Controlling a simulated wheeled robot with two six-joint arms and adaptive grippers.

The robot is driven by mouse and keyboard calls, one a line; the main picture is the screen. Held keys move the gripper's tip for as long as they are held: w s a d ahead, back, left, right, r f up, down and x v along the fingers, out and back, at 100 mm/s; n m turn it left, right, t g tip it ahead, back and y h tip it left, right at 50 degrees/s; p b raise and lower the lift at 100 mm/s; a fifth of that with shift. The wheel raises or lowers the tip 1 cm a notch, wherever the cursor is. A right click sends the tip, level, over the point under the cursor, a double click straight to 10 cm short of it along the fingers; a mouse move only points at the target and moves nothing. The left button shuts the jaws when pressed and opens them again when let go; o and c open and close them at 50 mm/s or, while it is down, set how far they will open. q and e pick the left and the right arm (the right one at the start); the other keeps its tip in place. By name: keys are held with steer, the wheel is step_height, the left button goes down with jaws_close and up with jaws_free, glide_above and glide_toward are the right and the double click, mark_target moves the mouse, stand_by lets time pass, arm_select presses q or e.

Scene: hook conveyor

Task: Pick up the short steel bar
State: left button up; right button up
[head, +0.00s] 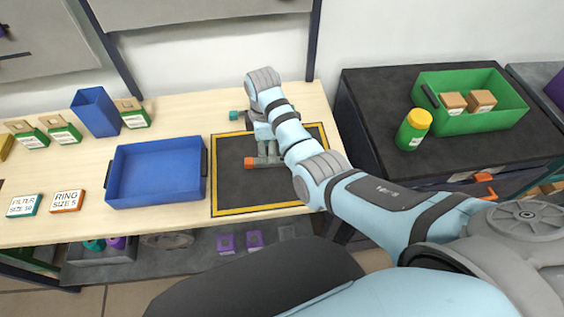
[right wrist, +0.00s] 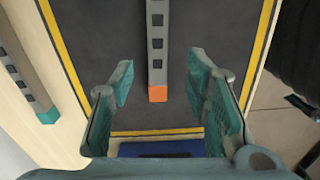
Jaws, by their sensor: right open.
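A grey bar with dark square holes and an orange end (right wrist: 156,60) lies on the dark mat. Its orange end (head: 249,163) shows in the head view; the rest is partly behind my right gripper. A second grey bar with a teal end (right wrist: 28,80) lies on the wood beyond the mat's yellow border; its teal end (head: 233,115) also shows in the head view. The far ends of both are out of view or hidden, so I cannot tell which is shorter. My right gripper (right wrist: 160,78) is open over the orange-ended bar, fingers on either side. My left gripper is not in view.
The yellow-edged mat (head: 232,196) lies right of a blue tray (head: 155,176). A blue bin (head: 96,111) and small labelled boxes stand at left. A dark bench at right holds a green crate (head: 470,122) and a yellow-capped green bottle (head: 413,130).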

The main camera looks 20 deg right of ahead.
steer(key=f, duration=0.2)
steer(key=f+b, duration=0.1)
steer(key=f, duration=0.2)
steer(key=shift+d+f, duration=0.2)
steer(key=shift+f, duration=0.15)
steer(key=shift+r, duration=0.1)
jaws_close()
